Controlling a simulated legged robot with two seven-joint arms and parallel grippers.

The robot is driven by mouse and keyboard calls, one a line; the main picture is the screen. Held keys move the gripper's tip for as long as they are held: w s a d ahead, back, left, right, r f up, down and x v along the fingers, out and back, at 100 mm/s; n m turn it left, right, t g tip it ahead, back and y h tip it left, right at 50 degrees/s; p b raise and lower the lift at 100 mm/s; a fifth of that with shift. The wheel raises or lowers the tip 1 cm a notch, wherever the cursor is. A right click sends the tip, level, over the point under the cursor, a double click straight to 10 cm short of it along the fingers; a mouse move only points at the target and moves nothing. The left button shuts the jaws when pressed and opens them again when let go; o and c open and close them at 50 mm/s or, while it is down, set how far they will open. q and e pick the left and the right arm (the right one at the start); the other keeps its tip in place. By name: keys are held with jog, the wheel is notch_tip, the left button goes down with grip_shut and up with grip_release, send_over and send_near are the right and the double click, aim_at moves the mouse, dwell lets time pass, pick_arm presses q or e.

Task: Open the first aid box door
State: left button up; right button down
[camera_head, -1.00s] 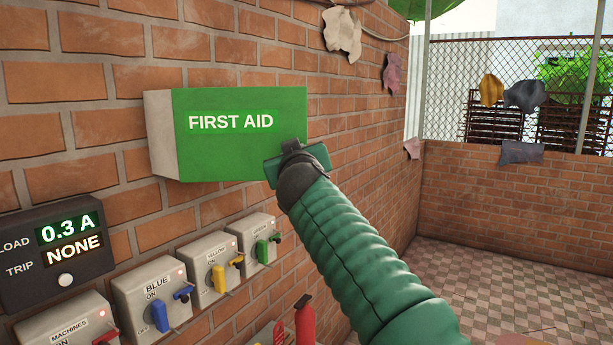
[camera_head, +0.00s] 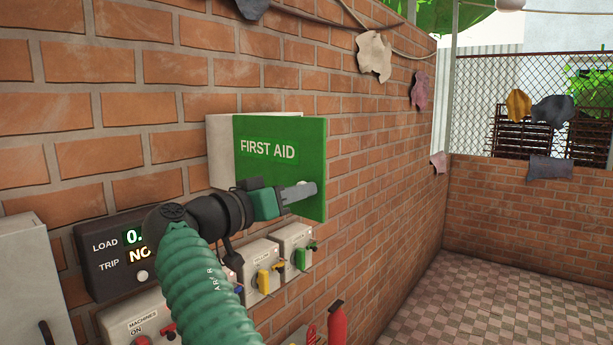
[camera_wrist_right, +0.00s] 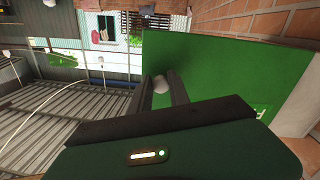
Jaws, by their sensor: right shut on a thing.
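The first aid box is a white case (camera_head: 220,152) on the brick wall with a green door (camera_head: 280,135) lettered FIRST AID. The door's right edge appears to stand out from the case, so it looks slightly ajar; the inside is hidden. My right gripper (camera_head: 303,191) reaches across the door's lower part to near its right edge. In the right wrist view, the two fingers (camera_wrist_right: 163,90) are shut on a pale round knob (camera_wrist_right: 160,84) on the green door (camera_wrist_right: 215,75). My left gripper is not in view.
Switch boxes with yellow (camera_head: 264,282) and green (camera_head: 300,258) handles sit on the wall below the door. A dark load display (camera_head: 100,262) is at left, partly behind my arm. A red extinguisher-like object (camera_head: 337,325) stands low. The tiled floor (camera_head: 470,305) at right is clear.

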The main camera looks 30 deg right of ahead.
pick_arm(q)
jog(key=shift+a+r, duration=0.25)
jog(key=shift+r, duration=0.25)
pick_arm(e)
jog(key=shift+s+a+r+g, duration=0.1)
jog(key=shift+a+r+g, duration=0.2)
jog(key=shift+a, duration=0.3)
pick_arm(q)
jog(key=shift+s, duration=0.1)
pick_arm(e)
jog(key=shift+d+f, duration=0.1)
jog(key=c, duration=1.5)
grip_release()
jog(key=shift+c, duration=0.2)
jog(key=shift+o, duration=1.3)
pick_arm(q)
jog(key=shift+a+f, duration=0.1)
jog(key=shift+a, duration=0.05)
pick_arm(e)
jog(key=shift+o, duration=0.2)
jog(key=shift+a+f, duration=0.1)
jog(key=shift+a, duration=0.25)
